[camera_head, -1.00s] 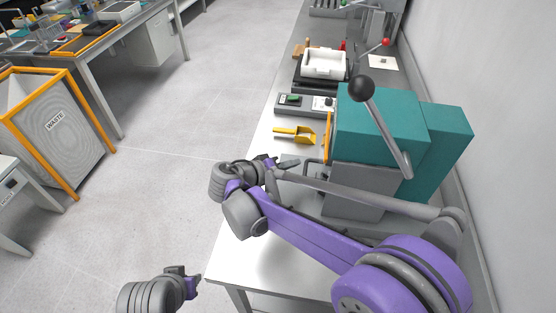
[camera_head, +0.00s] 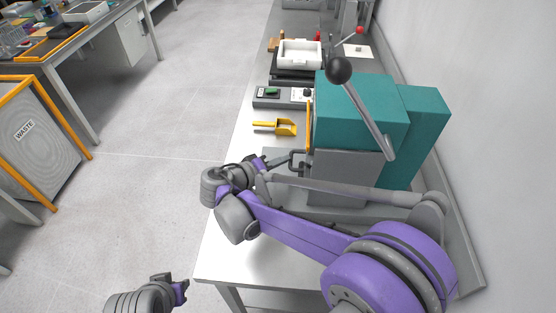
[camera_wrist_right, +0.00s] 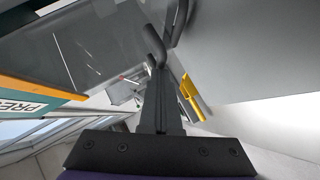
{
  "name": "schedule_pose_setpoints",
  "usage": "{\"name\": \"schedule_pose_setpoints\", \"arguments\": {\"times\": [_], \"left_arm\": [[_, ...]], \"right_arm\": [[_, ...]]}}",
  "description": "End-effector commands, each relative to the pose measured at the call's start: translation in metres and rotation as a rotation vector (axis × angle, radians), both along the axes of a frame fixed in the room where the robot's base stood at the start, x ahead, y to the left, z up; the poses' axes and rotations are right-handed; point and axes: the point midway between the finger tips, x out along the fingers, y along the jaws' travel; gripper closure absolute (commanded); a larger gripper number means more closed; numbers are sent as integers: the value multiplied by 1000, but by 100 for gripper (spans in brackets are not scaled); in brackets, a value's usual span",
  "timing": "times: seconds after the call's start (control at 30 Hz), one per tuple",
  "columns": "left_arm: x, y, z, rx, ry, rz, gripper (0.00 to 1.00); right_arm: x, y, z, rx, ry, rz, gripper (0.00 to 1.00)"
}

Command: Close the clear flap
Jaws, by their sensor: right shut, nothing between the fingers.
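A teal machine (camera_head: 360,105) with a grey lower body stands on the bench. The clear flap (camera_wrist_right: 85,50) shows in the right wrist view as a see-through panel with light streaks, beside an orange edge. A dark looped handle (camera_wrist_right: 154,45) lies just beyond my right fingertips; it also shows at the machine's left side in the head view (camera_head: 298,158). My right gripper (camera_head: 277,160) is shut and empty, close to this handle; I cannot tell whether they touch. The flap's exact angle is unclear in the head view. My left gripper (camera_head: 181,289) is at the bottom left, away from the bench.
A lever with a black knob (camera_head: 339,70) rises above the machine. A yellow scoop (camera_head: 284,127), a control box (camera_head: 270,95) and a white tray (camera_head: 300,53) lie farther back on the bench. The bench's front part (camera_head: 225,250) is clear.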

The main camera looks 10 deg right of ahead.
Motion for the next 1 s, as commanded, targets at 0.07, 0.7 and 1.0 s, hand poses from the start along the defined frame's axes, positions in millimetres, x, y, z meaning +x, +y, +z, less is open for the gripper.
{"name": "schedule_pose_setpoints", "arguments": {"times": [0.07,0.7,1.0], "left_arm": [[0,0,-1,0,0,0,73],[-2,0,-6,0,3,0,73],[-2,0,-6,0,3,0,73]], "right_arm": [[-3,-6,-4,4,8,-17,100],[-51,76,34,-3,1,2,100],[-59,87,41,-4,-1,1,100]]}}
